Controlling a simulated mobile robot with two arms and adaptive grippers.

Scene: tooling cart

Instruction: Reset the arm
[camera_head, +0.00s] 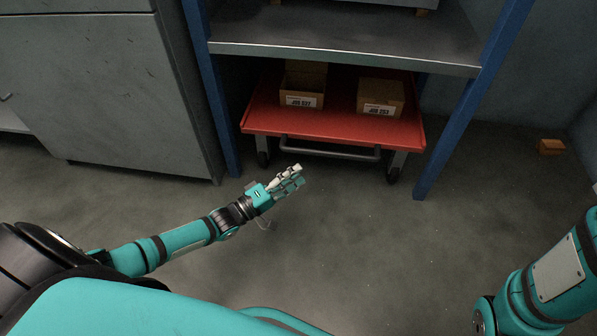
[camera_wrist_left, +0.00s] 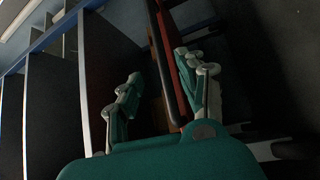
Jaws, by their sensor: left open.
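My left gripper (camera_head: 287,179) reaches out over the floor in front of the red cart (camera_head: 333,129). Its fingers are apart and hold nothing. In the left wrist view the two fingers of this gripper (camera_wrist_left: 160,95) stand apart, with the dark cart handle (camera_wrist_left: 163,55) beyond them. In the head view the cart's grey handle (camera_head: 330,151) is a little beyond the fingertips, apart from them. My right arm (camera_head: 545,285) shows at the lower right edge, but its gripper is outside the frame.
Two labelled cardboard boxes, a left one (camera_head: 302,86) and a right one (camera_head: 380,97), sit on the cart. The cart stands under a grey shelf (camera_head: 345,50) with blue posts. A grey cabinet (camera_head: 110,90) is at left. An orange block (camera_head: 551,147) lies right. Floor between is clear.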

